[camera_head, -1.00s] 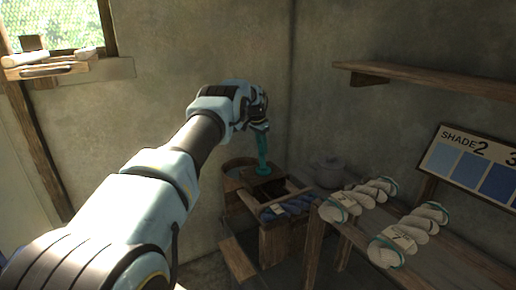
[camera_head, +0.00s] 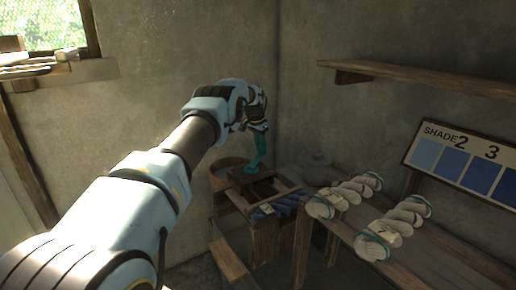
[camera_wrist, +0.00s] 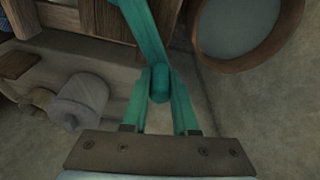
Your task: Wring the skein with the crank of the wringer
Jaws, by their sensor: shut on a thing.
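The teal crank (camera_head: 256,152) stands on the wooden wringer (camera_head: 246,174) in the corner, leaning with its top to the right. My gripper (camera_head: 258,126) is at the top of the crank. In the wrist view, my gripper (camera_wrist: 160,92) has its two teal fingers on either side of the crank's round teal handle (camera_wrist: 160,84), shut on it. The crank's arm (camera_wrist: 140,22) runs up and left from there. A dark blue skein (camera_head: 286,205) lies at the wringer's front; I cannot tell whether any skein is on the crank.
A round wooden tub (camera_head: 226,170) stands left of the wringer, and its grey inside (camera_wrist: 238,22) shows in the wrist view. A lidded grey pot (camera_head: 317,167) stands to the right. Pale skeins (camera_head: 390,232) lie on a bench at the right. Walls close in behind.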

